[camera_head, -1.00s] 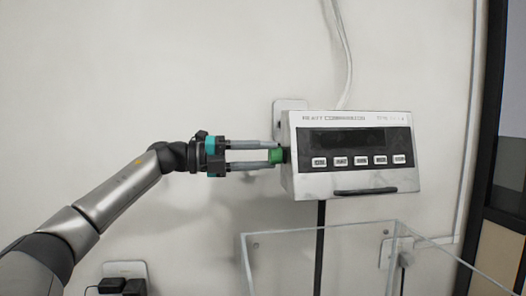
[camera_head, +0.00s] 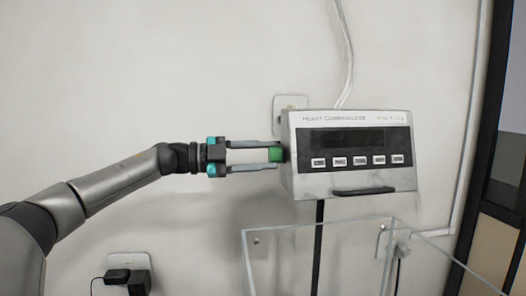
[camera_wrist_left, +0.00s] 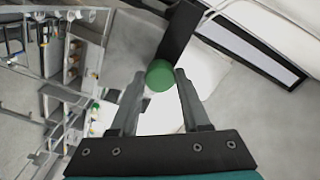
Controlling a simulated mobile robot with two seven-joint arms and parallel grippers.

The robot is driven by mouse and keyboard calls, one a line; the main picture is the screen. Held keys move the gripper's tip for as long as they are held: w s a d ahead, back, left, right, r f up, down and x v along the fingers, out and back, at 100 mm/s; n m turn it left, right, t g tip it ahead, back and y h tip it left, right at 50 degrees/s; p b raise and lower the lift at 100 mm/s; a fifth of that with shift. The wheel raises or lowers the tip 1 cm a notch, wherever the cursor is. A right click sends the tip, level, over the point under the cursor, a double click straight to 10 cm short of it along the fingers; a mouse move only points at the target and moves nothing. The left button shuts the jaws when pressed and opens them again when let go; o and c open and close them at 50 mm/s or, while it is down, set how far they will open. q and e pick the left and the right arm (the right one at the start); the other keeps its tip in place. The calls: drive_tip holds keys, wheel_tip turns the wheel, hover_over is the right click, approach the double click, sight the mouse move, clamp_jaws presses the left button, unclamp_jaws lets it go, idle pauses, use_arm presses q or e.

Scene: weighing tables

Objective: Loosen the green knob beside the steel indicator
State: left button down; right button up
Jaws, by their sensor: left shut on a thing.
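The steel indicator (camera_head: 350,185), a light box with a dark display and a row of buttons, is fixed at the wall in the head view. The green knob (camera_head: 276,154) is on its left side; it also shows in the left wrist view (camera_wrist_left: 159,75). My left gripper (camera_head: 277,154) reaches in from the left with its fingers on either side of the knob, shut on it. In the left wrist view the fingertips (camera_wrist_left: 160,77) meet the knob's sides. My right gripper is in neither view.
A clear-walled box (camera_head: 300,232) stands below the indicator. A wall socket with a black plug (camera_head: 118,275) is at the lower left. A pale cable (camera_head: 348,60) runs up the wall.

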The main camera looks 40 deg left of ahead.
use_arm(q)
drive_tip(key=shift+n, duration=0.7)
drive_tip(key=shift+p, duration=0.3)
drive_tip(key=shift+c, duration=1.9)
unclamp_jaws()
